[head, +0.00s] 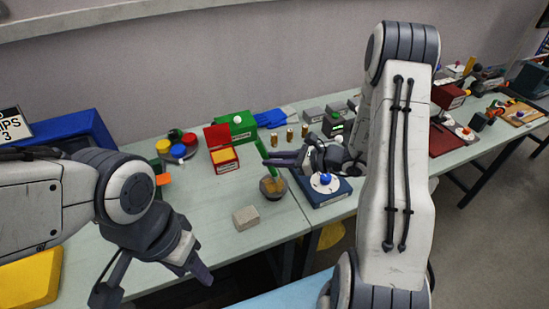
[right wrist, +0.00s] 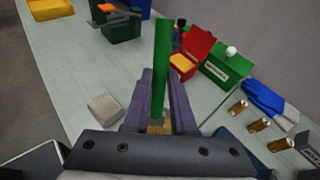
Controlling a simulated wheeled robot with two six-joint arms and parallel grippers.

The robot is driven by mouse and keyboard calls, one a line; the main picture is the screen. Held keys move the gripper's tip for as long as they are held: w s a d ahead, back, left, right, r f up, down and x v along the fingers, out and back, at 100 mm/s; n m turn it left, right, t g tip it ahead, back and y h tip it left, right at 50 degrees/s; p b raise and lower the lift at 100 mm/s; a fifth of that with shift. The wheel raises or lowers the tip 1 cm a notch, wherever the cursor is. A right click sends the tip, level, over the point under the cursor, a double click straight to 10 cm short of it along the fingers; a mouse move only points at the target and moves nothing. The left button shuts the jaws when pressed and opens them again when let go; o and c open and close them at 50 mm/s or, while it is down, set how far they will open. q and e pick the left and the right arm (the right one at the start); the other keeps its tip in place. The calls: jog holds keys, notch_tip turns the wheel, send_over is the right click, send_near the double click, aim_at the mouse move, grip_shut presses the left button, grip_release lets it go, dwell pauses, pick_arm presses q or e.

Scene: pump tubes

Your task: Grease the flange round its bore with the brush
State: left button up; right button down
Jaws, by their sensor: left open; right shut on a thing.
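My right gripper (head: 284,158) is shut on the green handle of the brush (head: 262,149). In the right wrist view, the green handle (right wrist: 162,70) stands up between the purple fingers, with tan bristles (right wrist: 158,127) below. My left gripper (head: 200,272) is open and empty at the table's front.
A grey block (head: 246,218) lies left of the bowl. Behind are an open red box (head: 222,157), a green box (head: 236,127), several brass cylinders (head: 290,136) and blue gloves (head: 272,118). The table left of the grey block is mostly clear.

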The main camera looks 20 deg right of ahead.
aim_at(264, 151)
jog(key=shift+s, duration=0.4)
notch_tip(264, 151, up, 2)
jog(key=shift+a+r+p, duration=0.15)
jog(key=shift+r+p, duration=0.1)
jog(key=shift+p, duration=0.4)
jog(key=shift+r, duration=0.3)
jog(key=shift+s+d+r+p, duration=0.25)
jog(key=shift+r+p, duration=0.15)
jog(key=shift+p, duration=0.1)
notch_tip(264, 151, up, 4)
jog(key=p, duration=0.3)
jog(key=shift+w+a+r, duration=0.1)
